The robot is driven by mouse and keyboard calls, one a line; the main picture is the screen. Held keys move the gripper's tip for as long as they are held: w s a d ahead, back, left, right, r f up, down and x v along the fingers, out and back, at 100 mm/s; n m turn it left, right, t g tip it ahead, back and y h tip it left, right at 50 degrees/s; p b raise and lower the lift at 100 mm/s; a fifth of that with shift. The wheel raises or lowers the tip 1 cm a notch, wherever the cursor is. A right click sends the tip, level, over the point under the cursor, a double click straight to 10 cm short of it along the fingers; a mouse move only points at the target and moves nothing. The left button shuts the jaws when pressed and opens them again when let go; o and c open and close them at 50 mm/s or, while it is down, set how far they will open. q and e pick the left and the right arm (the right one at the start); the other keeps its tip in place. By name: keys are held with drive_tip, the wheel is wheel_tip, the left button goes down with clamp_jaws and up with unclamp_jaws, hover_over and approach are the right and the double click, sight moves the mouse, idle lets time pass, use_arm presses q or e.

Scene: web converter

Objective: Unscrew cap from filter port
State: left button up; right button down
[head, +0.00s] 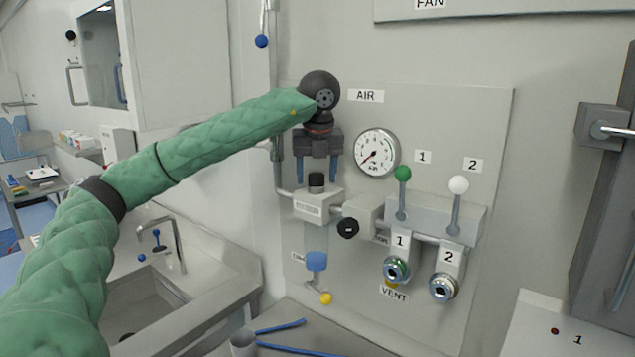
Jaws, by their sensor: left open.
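A black cap (316,184) sits upright on the small light-grey block (316,208) on the wall panel, which looks like the filter port. In the picture the fingertips are to the left and right of the cap's top, with a gap on each side. I cannot tell whether they are at the cap's depth. My right gripper is not in view.
A round gauge (377,153) and a black side knob (347,228) are to the right. Levers with green (402,173) and white (459,184) balls stand farther right. A sink (150,305) is at lower left.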

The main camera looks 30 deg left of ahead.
use_arm(q)
drive_tip(key=c, duration=1.2)
drive_tip(key=shift+f, duration=0.1)
drive_tip(key=shift+c, duration=0.2)
drive_tip(key=shift+n, duration=0.5)
drive_tip(key=shift+r+n, duration=0.25)
drive_tip(key=shift+n, duration=0.15)
drive_tip(key=shift+d+n+g+p, duration=0.1)
drive_tip(key=shift+n+g+p, duration=0.2)
drive_tip(key=shift+n, duration=0.2)
drive_tip(key=shift+w+f+n+y+p, duration=0.1)
drive_tip(key=shift+n+y+p, duration=0.25)
drive_tip(key=shift+p, duration=0.2)
drive_tip(key=shift+n, duration=0.25)
drive_tip(key=shift+f, duration=0.1)
